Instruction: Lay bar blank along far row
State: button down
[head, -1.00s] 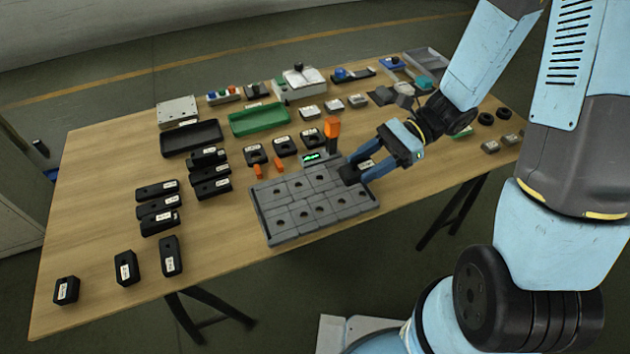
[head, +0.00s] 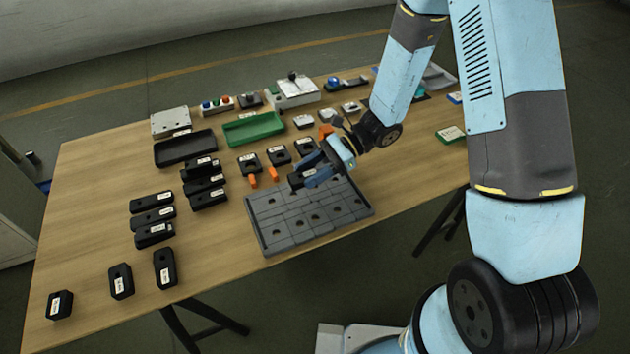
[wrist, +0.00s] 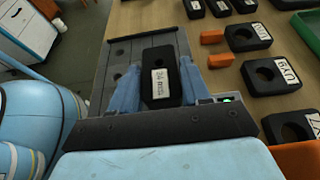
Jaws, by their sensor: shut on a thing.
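My gripper (head: 306,178) is shut on a black bar blank (wrist: 160,82) with a white label. The label seems to read "34 mm". In the wrist view a blue finger lies on each side of the bar. The bar (head: 296,182) shows only partly in the head view. It is over the far side of the grey slotted plate (head: 290,238), which has rows of round holes. It looks raised above the plate, though the gap is hard to judge. The gripper and bar hide part of the plate's far row.
Black blocks with round holes (head: 278,155) and small orange pieces (head: 273,174) sit just behind the plate. Several labelled black bars (head: 154,217) lie to the left. A green tray (head: 253,129) and a black tray (head: 185,148) stand farther back. Bare wood lies left of the plate.

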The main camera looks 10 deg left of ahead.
jog(key=shift+w+a+f, duration=0.15)
jog(key=shift+a+f, duration=0.2)
jog(key=shift+f, duration=0.15)
jog(key=shift+a+f, duration=0.1)
jog(key=shift+f, duration=1.45)
jog(key=c, duration=0.5)
grip_release()
